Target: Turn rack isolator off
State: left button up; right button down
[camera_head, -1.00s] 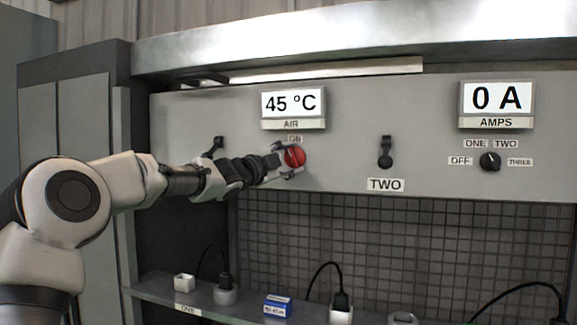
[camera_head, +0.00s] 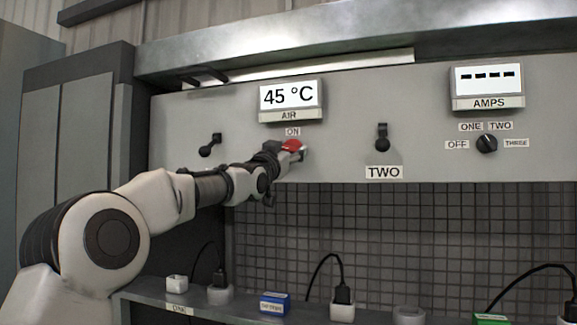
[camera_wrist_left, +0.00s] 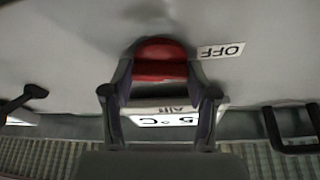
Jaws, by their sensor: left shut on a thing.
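The red rack isolator knob (camera_head: 291,145) is on the grey panel under the AIR display, with an ON label (camera_head: 292,132) above it. My left gripper (camera_head: 284,153) is shut on the knob, reaching it from the lower left. In the left wrist view the red knob (camera_wrist_left: 160,60) sits between the two fingers, and an OFF label (camera_wrist_left: 221,50) is beside it. The gripper hides part of the knob in the head view. My right gripper is not in view.
The AIR display (camera_head: 290,96) reads 45 °C; the AMPS display (camera_head: 487,82) shows dashes. A black rotary knob (camera_head: 487,143) and black switches (camera_head: 382,138) (camera_head: 209,146) are on the panel. A shelf (camera_head: 250,312) with plugs and small boxes runs below.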

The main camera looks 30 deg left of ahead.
pick_arm(q)
jog(key=shift+n+y+b, duration=1.1)
jog(key=shift+n, duration=0.9)
jog(key=o, duration=1.1)
jog(key=shift+o, duration=0.2)
jog(key=shift+f, duration=0.1)
jog(key=v, duration=0.7)
jog(key=shift+s, duration=0.2)
jog(key=shift+d, duration=0.1)
